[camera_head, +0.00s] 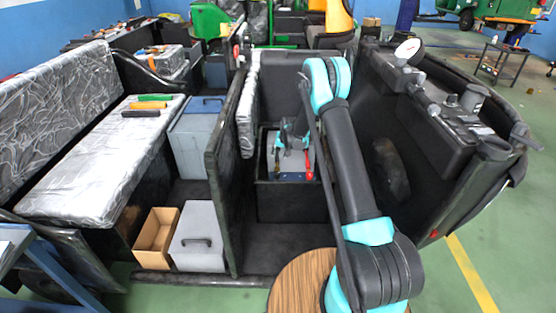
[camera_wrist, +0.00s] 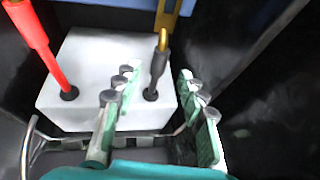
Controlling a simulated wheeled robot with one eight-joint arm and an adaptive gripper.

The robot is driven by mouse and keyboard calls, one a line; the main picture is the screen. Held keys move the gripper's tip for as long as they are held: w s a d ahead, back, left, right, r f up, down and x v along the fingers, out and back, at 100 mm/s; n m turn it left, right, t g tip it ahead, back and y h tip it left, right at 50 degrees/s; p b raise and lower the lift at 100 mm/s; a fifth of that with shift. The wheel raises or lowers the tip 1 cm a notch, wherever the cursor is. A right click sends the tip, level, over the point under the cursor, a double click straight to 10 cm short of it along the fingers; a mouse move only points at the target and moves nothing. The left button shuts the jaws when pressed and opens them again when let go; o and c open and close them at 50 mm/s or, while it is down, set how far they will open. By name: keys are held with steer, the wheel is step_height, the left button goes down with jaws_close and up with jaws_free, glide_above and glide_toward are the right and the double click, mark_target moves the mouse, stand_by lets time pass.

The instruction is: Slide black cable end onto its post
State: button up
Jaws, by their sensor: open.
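A white battery block (camera_wrist: 88,62) fills the middle of the wrist view; its pale top also shows in the head view (camera_head: 292,163). A red cable end (camera_wrist: 38,45) meets a dark round post (camera_wrist: 69,93) on its left side. A black cable end (camera_wrist: 157,70), with a yellow piece (camera_wrist: 166,22) above it, stands nearly upright over the dark right post (camera_wrist: 150,95). I cannot tell whether it is seated on that post. My gripper (camera_wrist: 157,80) is open, its green-padded fingers on either side of the black cable end, with visible gaps. It reaches into the compartment in the head view (camera_head: 293,143).
Dark compartment walls (camera_head: 285,200) surround the battery closely. A tall black panel (camera_head: 228,150) stands to the left and the dashboard (camera_head: 445,110) to the right. A metal bar (camera_wrist: 28,150) runs along the battery's near side. Grey boxes (camera_head: 198,240) and a silver bench (camera_head: 95,180) are further left.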

mark_target(278, 159)
steer(key=shift+x, duration=2.7)
jaws_close()
